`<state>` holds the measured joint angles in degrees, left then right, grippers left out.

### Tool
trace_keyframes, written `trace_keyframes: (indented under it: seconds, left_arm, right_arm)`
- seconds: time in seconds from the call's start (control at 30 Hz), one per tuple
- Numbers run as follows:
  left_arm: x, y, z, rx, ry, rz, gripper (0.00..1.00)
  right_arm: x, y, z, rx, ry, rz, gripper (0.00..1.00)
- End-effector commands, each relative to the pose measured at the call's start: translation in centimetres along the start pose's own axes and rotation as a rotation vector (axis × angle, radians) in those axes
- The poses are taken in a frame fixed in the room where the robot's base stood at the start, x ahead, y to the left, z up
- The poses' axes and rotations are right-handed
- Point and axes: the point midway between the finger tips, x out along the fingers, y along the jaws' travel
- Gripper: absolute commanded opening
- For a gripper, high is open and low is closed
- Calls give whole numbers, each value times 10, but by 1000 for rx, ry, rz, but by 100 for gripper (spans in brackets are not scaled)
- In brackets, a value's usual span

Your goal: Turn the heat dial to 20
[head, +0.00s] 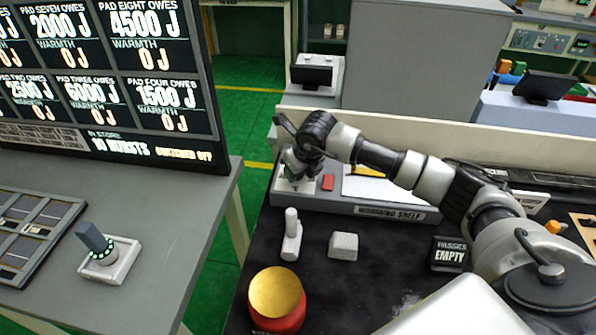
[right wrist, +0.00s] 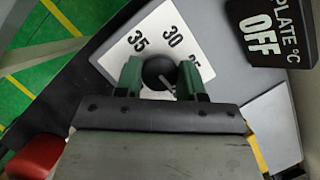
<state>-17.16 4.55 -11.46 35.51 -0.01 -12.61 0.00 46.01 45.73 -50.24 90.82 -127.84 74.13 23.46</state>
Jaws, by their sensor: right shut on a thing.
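The heat dial is a black round knob (right wrist: 156,68) on a white scale plate (right wrist: 128,47) in the right wrist view. The plate shows 35 and 30, and a further number partly hidden behind a finger. A thin pale mark shows on the knob, but I cannot read its setting. My right gripper (right wrist: 160,76) has its two green fingers on either side of the knob and is shut on it. In the head view my right gripper (head: 298,168) is over the far left end of the grey warming shelf (head: 350,207) and hides the knob. My left gripper is not in view.
A black sign (right wrist: 272,32) reads "PLATE °C OFF". A display board (head: 110,75) stands left.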

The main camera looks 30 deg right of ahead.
Motion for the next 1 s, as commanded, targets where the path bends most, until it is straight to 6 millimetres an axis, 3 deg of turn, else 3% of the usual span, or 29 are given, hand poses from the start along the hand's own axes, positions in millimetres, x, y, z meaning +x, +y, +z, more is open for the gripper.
trace_keyframes:
  seconds: [0.67,0.7,0.8,0.87,1.0]
  left_arm:
    - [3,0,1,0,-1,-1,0]
    - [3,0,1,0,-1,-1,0]
    - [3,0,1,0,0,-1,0]
    - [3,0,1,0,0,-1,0]
    - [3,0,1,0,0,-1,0]
  right_arm:
    - [-2,-1,3,61,-7,-25,15]
    - [-2,-1,3,61,-7,-25,44]
    - [-2,-1,2,60,-5,-25,59]
    - [-2,0,2,59,-4,-24,64]
    - [-1,0,1,59,-2,-24,64]
